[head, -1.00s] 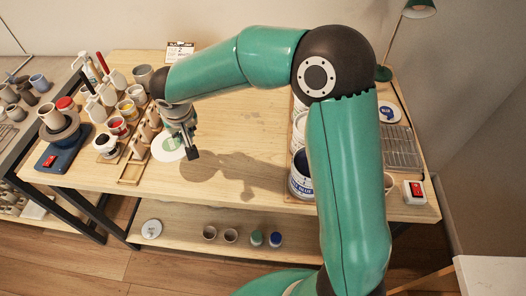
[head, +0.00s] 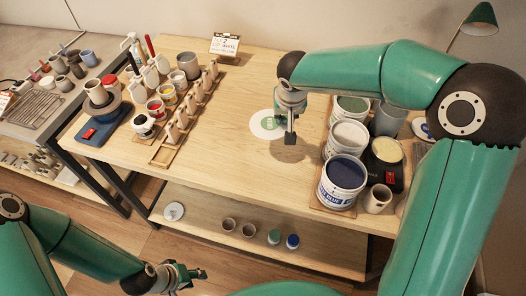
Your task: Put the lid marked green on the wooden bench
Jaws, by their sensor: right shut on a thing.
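The lid marked green (head: 264,124) is a flat white disc with a green mark, at the middle of the wooden bench (head: 225,105) in the head view. My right gripper (head: 290,137) is shut on the lid at its right side, and its fingers hide part of it. I cannot tell whether the lid touches the bench top or is just above it. My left gripper (head: 192,277) is low at the bottom left, in front of the bench and away from the lid. I cannot tell whether its fingers are open.
Several tubs, including a blue one (head: 341,183), stand right of the lid. Brushes, cups and a narrow wooden rack (head: 167,152) stand left. A sign (head: 224,45) is at the back. Bare wood surrounds the lid.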

